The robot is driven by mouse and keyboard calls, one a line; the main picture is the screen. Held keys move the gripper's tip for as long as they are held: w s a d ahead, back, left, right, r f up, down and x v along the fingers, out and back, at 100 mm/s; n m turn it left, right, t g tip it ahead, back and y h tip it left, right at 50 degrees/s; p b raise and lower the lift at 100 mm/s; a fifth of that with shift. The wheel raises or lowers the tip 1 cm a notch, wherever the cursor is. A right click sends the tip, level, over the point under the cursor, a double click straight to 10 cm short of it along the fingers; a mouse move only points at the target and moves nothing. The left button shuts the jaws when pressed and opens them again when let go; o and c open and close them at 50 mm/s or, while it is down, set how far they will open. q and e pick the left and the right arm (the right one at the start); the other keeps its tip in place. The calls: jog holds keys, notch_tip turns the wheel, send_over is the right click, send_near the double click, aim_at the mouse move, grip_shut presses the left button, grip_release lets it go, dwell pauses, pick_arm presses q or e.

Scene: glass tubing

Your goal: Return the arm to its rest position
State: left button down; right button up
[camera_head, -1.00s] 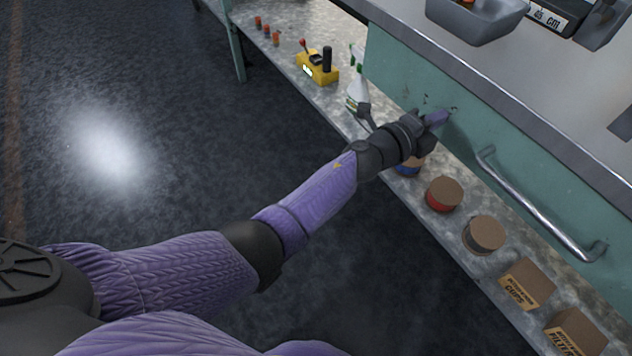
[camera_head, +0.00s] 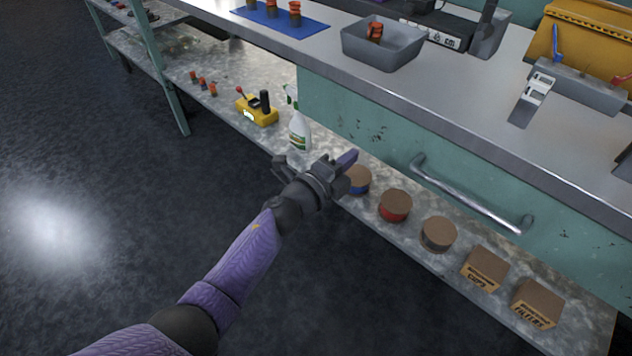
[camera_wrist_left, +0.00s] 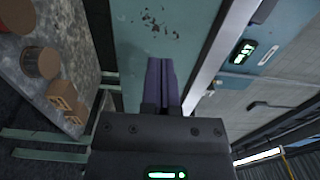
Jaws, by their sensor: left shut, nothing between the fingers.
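My left arm comes in from the lower left in the head view. Its gripper (camera_head: 347,160) is in front of the workbench, below the bench top and left of the drawer handle. In the left wrist view the purple fingers of the left gripper (camera_wrist_left: 161,66) lie together, shut and empty, pointing toward the green drawer front (camera_wrist_left: 150,35). I cannot tell whether the fingertips touch anything, but a gap seems to show in front of them. My right gripper is in neither view.
The green drawer (camera_head: 350,115) has a metal handle (camera_head: 470,197). The lower shelf (camera_head: 225,115) holds a spray bottle (camera_head: 300,132), a yellow device (camera_head: 257,110), round tins (camera_head: 395,206) and cardboard boxes (camera_head: 485,268). A grey bin (camera_head: 383,48) stands on the bench top. Dark floor (camera_head: 90,150) is open at left.

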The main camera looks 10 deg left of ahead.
pick_arm(q)
jog(key=p+v, duration=0.2)
jog(key=v, duration=0.5)
jog(key=s+a+f+n+g+y+p, duration=0.35)
jog(key=s+f+n, duration=0.25)
jog(key=s+f, duration=0.25)
jog(key=s+a+f+n+g+y+p, duration=0.2)
jog(key=s+a+f+n+y, duration=0.25)
jog(key=s+f+n, duration=0.35)
jog(key=s+a+f+n+g+p, duration=0.1)
jog(key=s+a+f+n+g, duration=0.1)
jog(key=s, duration=0.9)
jog(key=s+a+f+n+g+y+p, duration=0.1)
jog(key=s+g, duration=0.4)
jog(key=s, duration=0.6)
jog(key=s+a+f+n+g+y+p, duration=0.1)
jog(key=s+a+f+n+g, duration=0.2)
jog(key=s, duration=0.7)
jog(key=shift+s+f+n+p, duration=0.35)
jog(key=shift+f+n, duration=0.3)
jog(key=shift+n, duration=0.25)
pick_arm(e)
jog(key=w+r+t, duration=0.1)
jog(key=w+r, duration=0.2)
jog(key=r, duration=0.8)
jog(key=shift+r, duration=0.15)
pick_arm(q)
jog(key=shift+a, duration=0.15)
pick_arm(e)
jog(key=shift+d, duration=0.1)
